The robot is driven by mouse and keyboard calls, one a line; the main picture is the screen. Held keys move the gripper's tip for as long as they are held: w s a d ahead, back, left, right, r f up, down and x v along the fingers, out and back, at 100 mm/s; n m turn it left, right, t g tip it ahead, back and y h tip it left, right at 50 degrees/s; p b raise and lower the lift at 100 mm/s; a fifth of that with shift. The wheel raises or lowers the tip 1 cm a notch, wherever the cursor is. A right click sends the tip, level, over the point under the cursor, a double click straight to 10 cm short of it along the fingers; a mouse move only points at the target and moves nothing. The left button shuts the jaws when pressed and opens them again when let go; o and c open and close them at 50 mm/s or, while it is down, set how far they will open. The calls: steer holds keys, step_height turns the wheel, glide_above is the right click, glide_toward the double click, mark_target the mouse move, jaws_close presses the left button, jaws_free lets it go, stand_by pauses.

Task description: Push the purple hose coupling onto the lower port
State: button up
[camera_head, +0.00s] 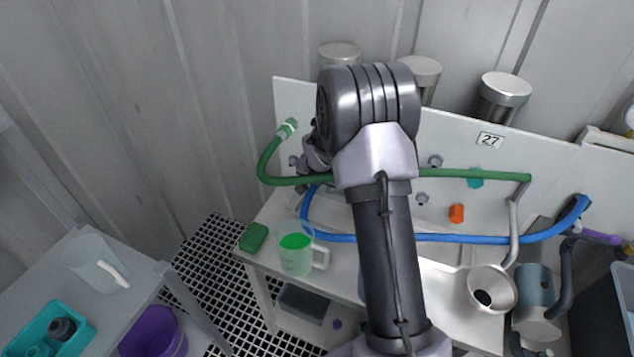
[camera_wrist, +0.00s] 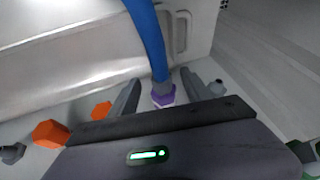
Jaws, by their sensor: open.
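The purple hose coupling (camera_wrist: 163,95) sits on the end of the blue hose (camera_wrist: 150,42) in the wrist view. My gripper (camera_wrist: 160,78) is open, with one finger on each side of the coupling and a visible gap to each. The blue hose (camera_head: 345,238) also shows in the head view, looping below my arm. There, my gripper (camera_head: 314,158) is largely hidden behind my wrist, and the coupling is hidden. I cannot tell which port is the lower one.
A green hose (camera_head: 450,173) crosses the white panel (camera_head: 400,255) in the head view. A jug of green liquid (camera_head: 294,254) and a green sponge (camera_head: 254,237) stand on the bench below. An orange knob (camera_wrist: 50,133) is at left in the wrist view.

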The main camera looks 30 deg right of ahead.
steer(key=p+v, duration=0.5)
steer(key=v, duration=1.2)
steer(key=shift+r, duration=0.2)
steer(key=s+a+r+n+t+y, duration=0.1)
steer(key=s+a+r+n+y, duration=0.15)
steer(key=s+a+r, duration=1.15)
steer(key=s+a+n, duration=0.1)
steer(key=s+a, duration=0.2)
steer(key=s, duration=0.3)
steer(key=s+a+n+y+b, duration=0.1)
steer(key=s+a+n, duration=0.1)
steer(key=s, duration=0.4)
steer(key=shift+a+f, duration=0.4)
steer(key=shift+a, duration=0.4)
